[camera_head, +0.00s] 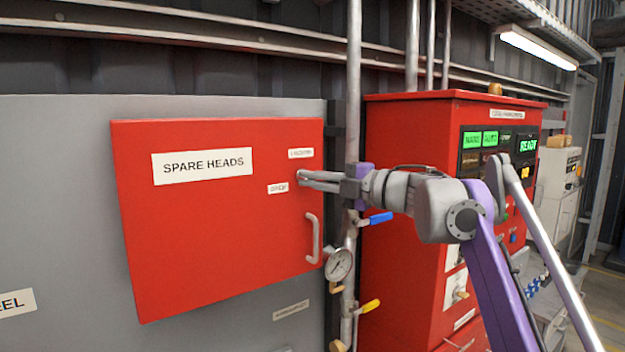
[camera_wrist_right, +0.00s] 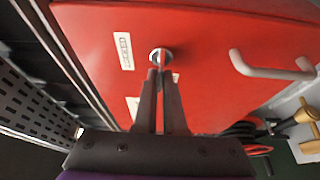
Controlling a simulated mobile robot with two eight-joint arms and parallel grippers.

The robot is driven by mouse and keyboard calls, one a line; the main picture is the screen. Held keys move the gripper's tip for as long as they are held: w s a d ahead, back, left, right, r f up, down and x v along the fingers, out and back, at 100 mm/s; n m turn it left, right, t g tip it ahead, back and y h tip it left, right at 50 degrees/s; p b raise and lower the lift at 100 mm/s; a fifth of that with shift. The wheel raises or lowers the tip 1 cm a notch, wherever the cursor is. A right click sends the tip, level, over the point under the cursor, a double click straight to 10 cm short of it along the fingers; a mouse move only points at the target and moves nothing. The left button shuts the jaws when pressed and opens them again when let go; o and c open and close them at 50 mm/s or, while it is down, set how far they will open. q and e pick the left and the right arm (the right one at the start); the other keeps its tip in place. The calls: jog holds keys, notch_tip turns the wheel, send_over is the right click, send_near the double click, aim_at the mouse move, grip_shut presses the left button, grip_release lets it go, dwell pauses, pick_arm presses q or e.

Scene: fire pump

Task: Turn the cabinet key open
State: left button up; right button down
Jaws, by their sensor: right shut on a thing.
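The red cabinet (camera_head: 220,240) has a "SPARE HEADS" label and its door looks closed in the head view. My right gripper (camera_head: 303,178) reaches in from the right to the upper right part of the door, between two small white labels. In the right wrist view my right gripper (camera_wrist_right: 159,75) is shut on the key at the round metal lock (camera_wrist_right: 160,56). The key itself is mostly hidden between the fingertips. One label beside the lock (camera_wrist_right: 124,51) reads "LOCKED"; the other is partly covered by the fingers. My left gripper is not in view.
A grey door handle (camera_head: 313,238) is below the lock. A pressure gauge (camera_head: 339,264), a vertical pipe and valves with blue (camera_head: 380,218) and yellow (camera_head: 370,306) levers stand just right of the door. A red control cabinet (camera_head: 400,130) stands behind my right arm.

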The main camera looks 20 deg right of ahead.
dwell(0.4)
jog(key=c, duration=1)
grip_release()
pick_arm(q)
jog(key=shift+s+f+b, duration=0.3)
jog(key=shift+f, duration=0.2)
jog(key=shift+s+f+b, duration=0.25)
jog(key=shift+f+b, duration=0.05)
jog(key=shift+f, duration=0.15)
pick_arm(e)
jog(key=v, duration=1)
jog(key=shift+s+d+r, duration=0.15)
jog(key=shift+s+d, duration=0.1)
jog(key=shift+s, duration=0.05)
